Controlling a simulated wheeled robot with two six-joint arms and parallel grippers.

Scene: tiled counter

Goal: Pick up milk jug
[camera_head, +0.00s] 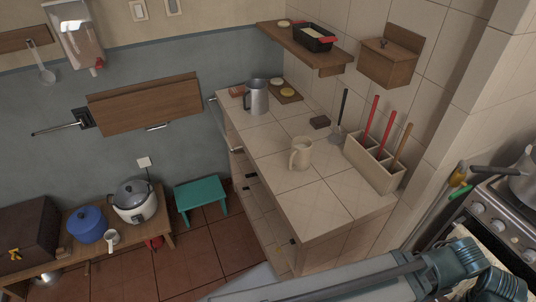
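A cream jug (300,153) with a handle on its left side stands upright on the tiled counter (322,197), near the middle. A grey metal pitcher (257,97), also with a handle on its left, stands upright farther back on the same counter. I cannot tell for certain which of the two is the milk jug. Nothing touches either one. Part of my arm, with grey links and teal joints, crosses the bottom right of the head view. No gripper fingers show in the picture.
A divided wooden box (374,163) with red-handled utensils stands right of the cream jug. The counter's front part is clear. A stove (503,215) is at the right, a teal stool (201,195) at the left.

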